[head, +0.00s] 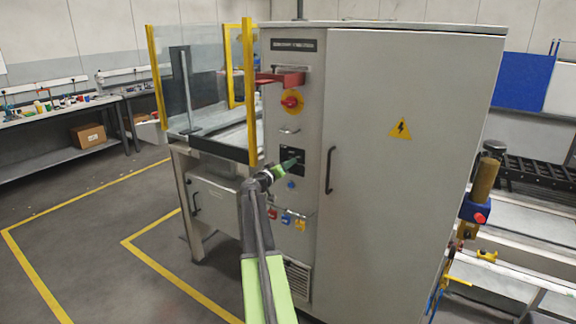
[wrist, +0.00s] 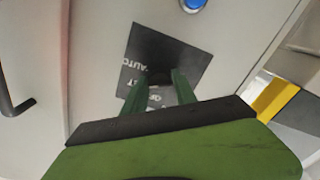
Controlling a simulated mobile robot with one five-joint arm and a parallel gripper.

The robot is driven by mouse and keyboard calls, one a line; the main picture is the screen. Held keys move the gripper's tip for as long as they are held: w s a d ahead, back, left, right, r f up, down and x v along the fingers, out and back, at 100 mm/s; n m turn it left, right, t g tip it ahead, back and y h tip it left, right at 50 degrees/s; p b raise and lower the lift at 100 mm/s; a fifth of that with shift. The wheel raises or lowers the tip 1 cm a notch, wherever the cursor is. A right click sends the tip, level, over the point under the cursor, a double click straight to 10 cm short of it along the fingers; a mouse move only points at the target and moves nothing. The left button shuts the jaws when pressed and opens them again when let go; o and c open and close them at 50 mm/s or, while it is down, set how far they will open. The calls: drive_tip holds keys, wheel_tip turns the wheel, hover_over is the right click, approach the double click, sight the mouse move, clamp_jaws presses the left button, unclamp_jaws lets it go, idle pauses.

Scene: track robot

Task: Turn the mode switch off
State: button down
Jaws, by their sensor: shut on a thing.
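The mode switch is on a black plate (head: 284,154) on the front of the grey cabinet. In the wrist view the plate (wrist: 188,58) carries white lettering, with AUTO readable at its left; the other lettering is partly covered. My gripper (head: 293,162) reaches the plate, and in the wrist view its two green fingers (wrist: 157,88) are shut on the dark switch knob (wrist: 159,77). The knob is mostly hidden between the fingers and in shadow, so its pointing direction cannot be told.
A red bracket (head: 281,78) juts out above a red-and-yellow knob (head: 291,102). A blue button (head: 291,185) sits just below the plate. Padlocks (head: 286,218) hang lower down. The cabinet door handle (head: 329,170) is at the right, and a glazed yellow-framed guard (head: 249,90) at the left.

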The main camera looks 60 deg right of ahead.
drive_tip(key=n, duration=1.2)
drive_tip(key=shift+n, duration=0.4)
idle(0.4)
drive_tip(key=c, duration=1.1)
unclamp_jaws()
drive_tip(key=shift+r+n, duration=0.1)
drive_tip(key=shift+n, duration=0.2)
drive_tip(key=shift+o, duration=0.2)
drive_tip(key=a, duration=1.7)
drive_tip(key=shift+a, duration=0.25)
drive_tip(key=shift+w, duration=0.1)
